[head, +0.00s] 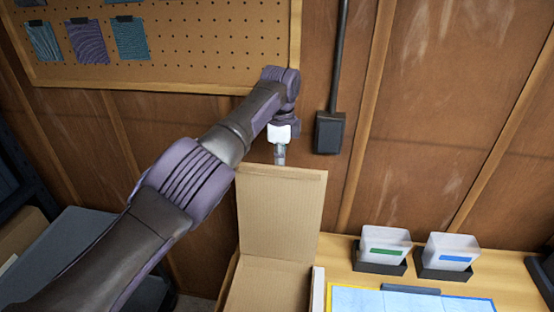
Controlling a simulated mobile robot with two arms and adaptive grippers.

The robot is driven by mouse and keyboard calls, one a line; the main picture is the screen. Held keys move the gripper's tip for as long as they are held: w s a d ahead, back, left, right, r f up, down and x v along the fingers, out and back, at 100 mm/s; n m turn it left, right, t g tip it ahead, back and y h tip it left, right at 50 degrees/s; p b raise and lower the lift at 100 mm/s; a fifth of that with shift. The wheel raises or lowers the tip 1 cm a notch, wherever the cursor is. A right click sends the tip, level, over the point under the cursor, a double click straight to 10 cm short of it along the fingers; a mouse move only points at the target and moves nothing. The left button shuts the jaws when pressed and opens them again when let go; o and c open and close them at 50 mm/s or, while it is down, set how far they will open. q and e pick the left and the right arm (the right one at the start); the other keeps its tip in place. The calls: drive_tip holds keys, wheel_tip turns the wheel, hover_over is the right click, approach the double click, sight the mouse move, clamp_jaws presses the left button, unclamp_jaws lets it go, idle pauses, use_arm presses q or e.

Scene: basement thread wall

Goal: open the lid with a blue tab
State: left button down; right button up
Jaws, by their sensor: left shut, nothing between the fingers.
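A cardboard box (268,292) stands at the bottom centre, with its lid (281,212) raised upright at the back. I see no blue tab on the side of the lid that faces me. My left gripper (280,160) points down just above the lid's top edge, near its middle. Its fingers are shut with nothing between them. The fingertips may be partly hidden behind the lid, and I cannot tell whether they touch it. My right gripper is out of view.
Two pale bins, one with a green label (385,252) and one with a blue label (455,258), stand in black holders on the wooden bench (338,254). A pegboard (200,50) and a black wall box (329,133) are on the wall behind.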

sight(281, 169)
use_arm(q)
drive_tip(key=c, duration=1.8)
unclamp_jaws()
drive_tip(key=f, duration=0.1)
drive_tip(key=s+f, duration=0.1)
drive_tip(key=f, duration=0.1)
drive_tip(key=shift+s+d+g, duration=0.1)
drive_tip(key=shift+s+g, duration=0.1)
drive_tip(key=shift+g, duration=0.2)
drive_tip(key=shift+c, duration=0.2)
drive_tip(key=o, duration=0.6)
drive_tip(key=shift+w+f, duration=0.1)
drive_tip(key=shift+w, duration=0.05)
drive_tip(key=shift+o, duration=0.2)
drive_tip(key=shift+w+d+f, duration=0.2)
drive_tip(key=shift+w+f, duration=0.05)
drive_tip(key=shift+w, duration=0.35)
drive_tip(key=shift+s+a+r, duration=0.2)
drive_tip(key=shift+r, duration=0.15)
